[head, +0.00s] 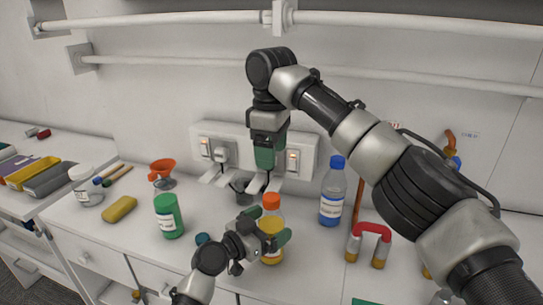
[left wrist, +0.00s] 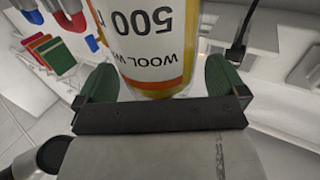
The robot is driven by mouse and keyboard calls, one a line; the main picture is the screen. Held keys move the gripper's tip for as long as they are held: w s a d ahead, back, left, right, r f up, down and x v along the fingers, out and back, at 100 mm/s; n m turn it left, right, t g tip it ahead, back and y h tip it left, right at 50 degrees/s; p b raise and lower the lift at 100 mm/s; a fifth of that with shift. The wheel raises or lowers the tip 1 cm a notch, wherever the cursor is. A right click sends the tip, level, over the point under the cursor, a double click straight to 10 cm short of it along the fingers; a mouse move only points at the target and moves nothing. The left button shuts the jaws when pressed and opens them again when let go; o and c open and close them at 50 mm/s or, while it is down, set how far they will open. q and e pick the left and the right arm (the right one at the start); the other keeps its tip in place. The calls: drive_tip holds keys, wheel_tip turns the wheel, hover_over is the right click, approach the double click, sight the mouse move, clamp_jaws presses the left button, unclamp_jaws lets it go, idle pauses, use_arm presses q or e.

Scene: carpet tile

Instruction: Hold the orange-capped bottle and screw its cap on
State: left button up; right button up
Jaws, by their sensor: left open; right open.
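The orange-capped bottle (head: 271,225) stands upright on the counter, with yellow-orange contents. Its orange cap (head: 271,200) sits at its top; I cannot tell how tight it is. My left gripper (head: 266,226) is open around the bottle's body. In the left wrist view the bottle (left wrist: 155,45), with a white label reading 500, is between the green fingers of the left gripper (left wrist: 160,82), with small gaps visible. My right gripper (head: 267,165) points down above and behind the cap, apart from it, and is open. Its fingertips overlap in this view.
A blue-capped bottle (head: 333,192) stands to the right, near a red-handled object (head: 371,235). A green jar (head: 168,216), yellow sponge (head: 120,209) and orange funnel (head: 162,172) are left. Wall sockets (head: 230,143) are behind. The counter between the sponge and green jar is clear.

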wheel_tip(320, 180, down, 2)
drive_tip(key=shift+f+b, duration=0.25)
drive_tip(key=shift+b, duration=0.85)
use_arm(q)
drive_tip(key=v, duration=0.9)
drive_tip(key=shift+s+a, duration=0.2)
use_arm(e)
drive_tip(key=shift+a+f, duration=0.1)
